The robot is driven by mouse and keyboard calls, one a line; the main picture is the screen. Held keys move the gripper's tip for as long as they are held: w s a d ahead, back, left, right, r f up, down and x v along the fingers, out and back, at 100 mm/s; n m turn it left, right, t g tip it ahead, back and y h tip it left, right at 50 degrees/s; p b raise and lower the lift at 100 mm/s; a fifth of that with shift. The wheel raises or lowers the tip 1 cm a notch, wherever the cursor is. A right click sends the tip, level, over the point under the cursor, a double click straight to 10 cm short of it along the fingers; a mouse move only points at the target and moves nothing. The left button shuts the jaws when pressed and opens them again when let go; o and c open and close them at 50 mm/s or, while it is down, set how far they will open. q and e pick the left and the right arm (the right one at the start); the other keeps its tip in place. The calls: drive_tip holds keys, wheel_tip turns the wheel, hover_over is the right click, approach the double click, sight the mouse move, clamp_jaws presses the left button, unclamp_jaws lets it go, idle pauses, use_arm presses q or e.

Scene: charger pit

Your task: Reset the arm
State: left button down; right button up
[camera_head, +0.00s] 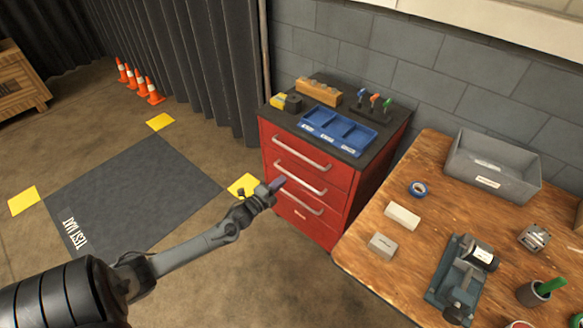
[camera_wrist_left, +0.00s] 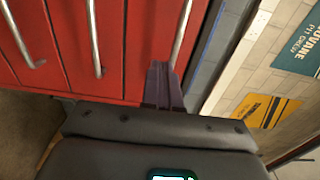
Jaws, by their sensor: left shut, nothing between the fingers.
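My left arm reaches in from the lower left of the head view. Its gripper (camera_head: 277,184) is shut and empty, in front of the red drawer cabinet (camera_head: 345,190). In the left wrist view the closed fingers (camera_wrist_left: 160,84) show against the red drawer fronts (camera_wrist_left: 60,40), near one of the metal handles (camera_wrist_left: 182,32). I cannot tell whether the fingers touch the handle. All the drawers look closed. My right gripper is not in view.
A wooden workbench (camera_head: 370,255) with a grey bin (camera_head: 490,175), a vise (camera_head: 462,275) and small blocks stands at the right. A blue tray (camera_head: 340,130) lies on the cabinet. Orange cones (camera_head: 140,85) stand at the back left. The dark floor mat (camera_head: 135,185) is clear.

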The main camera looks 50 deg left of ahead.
use_arm(q)
drive_tip(key=s+d+r+n+g+h+p, duration=0.2)
drive_tip(key=s+d+n+p, duration=0.15)
drive_tip(key=d, duration=0.95)
drive_tip(key=s+d+r+n+g+h+p, duration=0.1)
drive_tip(key=s+d+n+g+p, duration=0.3)
drive_tip(key=d, duration=0.9)
drive_tip(key=s+d+r+n+g+h, duration=0.2)
drive_tip(key=s+d+r+n+g, duration=0.45)
drive_tip(key=s, duration=0.75)
wheel_tip(320, 180, up, 40)
drive_tip(key=s+d+g+p, duration=0.1)
drive_tip(key=p, duration=3.6)
drive_tip(key=shift+d+m+p, duration=0.3)
drive_tip(key=shift+d+m, duration=0.1)
